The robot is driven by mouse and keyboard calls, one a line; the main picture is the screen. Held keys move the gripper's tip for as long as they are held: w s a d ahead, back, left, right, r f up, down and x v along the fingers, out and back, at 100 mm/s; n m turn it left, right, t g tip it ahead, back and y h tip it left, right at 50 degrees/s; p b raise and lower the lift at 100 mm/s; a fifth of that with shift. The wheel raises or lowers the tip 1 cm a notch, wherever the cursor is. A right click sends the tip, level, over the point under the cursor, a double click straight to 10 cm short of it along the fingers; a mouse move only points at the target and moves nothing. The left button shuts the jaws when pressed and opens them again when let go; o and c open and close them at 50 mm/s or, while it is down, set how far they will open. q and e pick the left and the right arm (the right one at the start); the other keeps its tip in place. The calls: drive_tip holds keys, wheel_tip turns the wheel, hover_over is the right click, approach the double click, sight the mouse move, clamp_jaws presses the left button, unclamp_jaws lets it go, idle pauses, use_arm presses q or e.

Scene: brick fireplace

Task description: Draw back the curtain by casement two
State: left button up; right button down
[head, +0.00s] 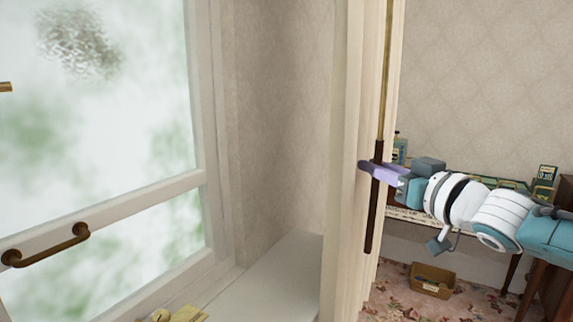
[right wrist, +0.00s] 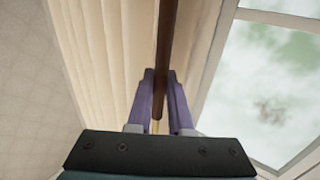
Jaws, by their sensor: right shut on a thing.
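A cream pleated curtain (head: 360,100) hangs gathered in a narrow upright bundle at the right of the window recess in the head view. A thin draw rod with a dark brown handle (head: 371,220) hangs in front of it. My right gripper (head: 374,172), with purple fingers, comes in from the right and is shut on the handle near its upper part. In the right wrist view the handle (right wrist: 163,60) runs between the fingers (right wrist: 160,100), with the curtain folds (right wrist: 100,50) beside it. My left gripper is not in view.
A white-framed window (head: 110,140) with frosted, greenish glass and a bronze pull handle (head: 45,246) fills the left. A pale sill (head: 265,280) runs below the recess. Behind my right arm, a table (head: 405,215) holds small boxes. A brown box (head: 432,280) sits on the floral carpet.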

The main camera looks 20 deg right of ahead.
drive_tip(key=shift+d+f, duration=0.25)
drive_tip(key=c, duration=0.8)
unclamp_jaws()
drive_tip(key=shift+w+r, duration=0.15)
drive_tip(key=shift+r, duration=0.05)
drive_tip(key=shift+c, duration=0.2)
drive_tip(key=s, duration=1)
drive_tip(key=shift+d+p, duration=0.35)
